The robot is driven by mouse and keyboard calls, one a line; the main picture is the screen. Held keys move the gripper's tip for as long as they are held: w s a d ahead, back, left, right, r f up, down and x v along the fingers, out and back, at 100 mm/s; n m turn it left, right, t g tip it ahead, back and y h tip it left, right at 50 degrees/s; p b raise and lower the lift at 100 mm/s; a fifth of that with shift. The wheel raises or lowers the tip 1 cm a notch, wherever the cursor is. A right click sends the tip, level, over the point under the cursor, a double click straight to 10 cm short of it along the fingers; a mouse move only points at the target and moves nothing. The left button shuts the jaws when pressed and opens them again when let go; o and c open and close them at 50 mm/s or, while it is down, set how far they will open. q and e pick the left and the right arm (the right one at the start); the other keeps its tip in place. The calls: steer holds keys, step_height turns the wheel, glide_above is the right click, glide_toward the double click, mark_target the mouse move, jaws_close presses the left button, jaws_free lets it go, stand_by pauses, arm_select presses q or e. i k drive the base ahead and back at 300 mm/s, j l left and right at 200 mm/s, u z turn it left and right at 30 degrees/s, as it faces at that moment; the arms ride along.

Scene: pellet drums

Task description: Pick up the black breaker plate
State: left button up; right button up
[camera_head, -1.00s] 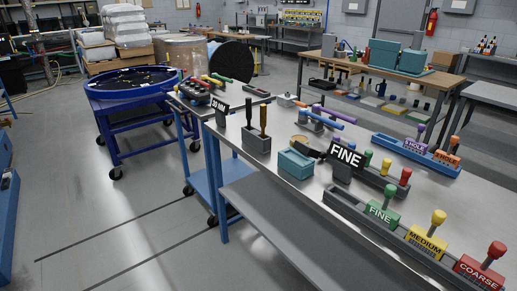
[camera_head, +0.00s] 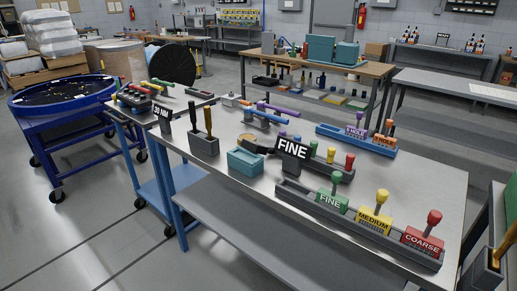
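No piece that I can clearly name as the black breaker plate stands out. A small dark piece (camera_head: 262,147) lies on the steel bench (camera_head: 400,175), behind the teal tray and left of the FINE sign (camera_head: 293,148). It is partly hidden by the sign and too small to identify. A tan round piece shows just at its left. Neither of my grippers is in view.
The bench holds a teal tray (camera_head: 245,162), a grey holder (camera_head: 204,146) with two upright handles, a rack with FINE, MEDIUM and COARSE blocks (camera_head: 375,222), and a blue rack (camera_head: 355,140). A blue drum cart (camera_head: 62,100) stands left. Floor in front is clear.

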mark_target(254, 147)
steer(key=i+j, duration=0.2)
steer(key=j, duration=0.15)
steer(key=i+j, duration=0.2)
steer(key=i+j+z, duration=0.1)
steer(key=j, duration=0.2)
steer(key=i+j+z, duration=0.2)
steer(key=j, duration=0.45)
steer(key=i, duration=0.1)
